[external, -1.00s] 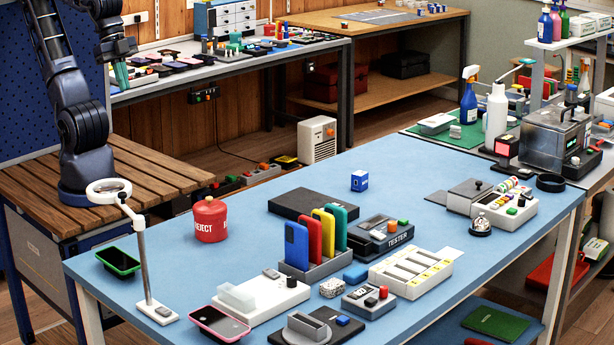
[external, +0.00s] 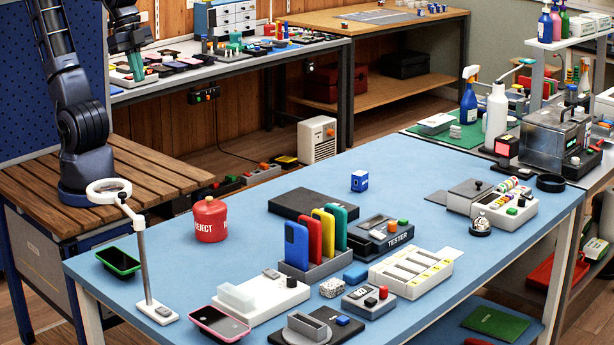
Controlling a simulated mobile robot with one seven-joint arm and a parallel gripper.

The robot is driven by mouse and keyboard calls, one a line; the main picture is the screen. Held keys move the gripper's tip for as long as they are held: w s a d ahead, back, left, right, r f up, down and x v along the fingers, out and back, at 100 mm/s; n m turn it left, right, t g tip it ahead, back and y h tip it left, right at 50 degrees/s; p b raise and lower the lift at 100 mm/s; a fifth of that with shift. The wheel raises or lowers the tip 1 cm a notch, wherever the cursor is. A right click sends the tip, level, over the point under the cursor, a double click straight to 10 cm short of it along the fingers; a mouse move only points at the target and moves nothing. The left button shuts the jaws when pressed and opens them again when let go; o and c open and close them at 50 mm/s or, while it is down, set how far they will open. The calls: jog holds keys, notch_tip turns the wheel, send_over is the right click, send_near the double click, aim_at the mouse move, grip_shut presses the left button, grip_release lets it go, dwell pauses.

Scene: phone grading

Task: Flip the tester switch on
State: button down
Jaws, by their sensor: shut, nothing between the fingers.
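The tester (external: 368,246) is a dark box lettered TESTER on its front, on the blue table (external: 262,262). It has a grey panel on top, and an orange and a green button-like part at its right end. Which part is its switch, and how that is set, is too small to tell. My gripper (external: 136,74) is at the upper left, pointing down, well away from the tester and far above the wooden bench. It looks shut and empty, with its fingers small against the back bench.
A rack (external: 316,272) of upright coloured phones stands just left of the tester, and a white slotted tray (external: 400,281) in front. A black flat case (external: 312,203) lies behind the rack. A red REJECT canister (external: 209,221) and a magnifier stand (external: 147,262) are further left.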

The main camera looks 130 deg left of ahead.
jog(key=w+a+r+g, duration=0.1)
jog(key=w+a+r, duration=0.15)
jog(key=w, duration=0.55)
jog(key=w+a+r, duration=0.1)
jog(key=w+a, duration=0.3)
jog(key=w, duration=0.4)
jog(key=g, duration=0.5)
send_over(374, 232)
jog(key=w, duration=0.2)
notch_tip(374, 232, down, 27)
jog(key=shift+w, duration=0.15)
jog(key=shift+f, duration=0.15)
jog(key=f, duration=0.4)
jog(key=s+f, duration=0.1)
jog(key=f, duration=0.4)
jog(key=s+f, duration=0.1)
jog(key=f, duration=0.3)
jog(key=shift+f, duration=0.3)
jog(key=shift+t, duration=0.3)
